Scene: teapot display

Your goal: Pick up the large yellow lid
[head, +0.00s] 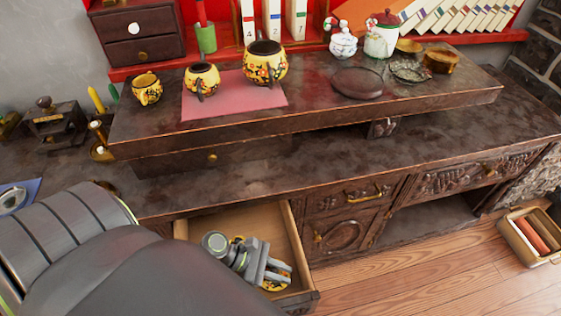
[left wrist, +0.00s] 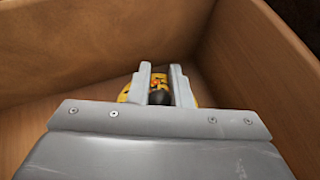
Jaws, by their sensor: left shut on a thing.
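The large yellow lid (head: 275,284) with floral pattern is inside the open wooden drawer (head: 283,220), mostly hidden by my gripper. My left gripper (head: 278,272) reaches down into the drawer and is shut on the lid. In the left wrist view, the two fingers (left wrist: 159,88) close around the lid's dark knob, and the yellow lid (left wrist: 125,96) spreads out below and beside them. I cannot tell whether the lid touches the drawer floor. My right gripper is not in view.
A large yellow teapot (head: 265,66) and a smaller yellow pot (head: 201,80) stand on a pink mat (head: 230,107) on the raised shelf. A yellow cup (head: 147,90) stands left of the mat. The drawer walls surround my left gripper closely.

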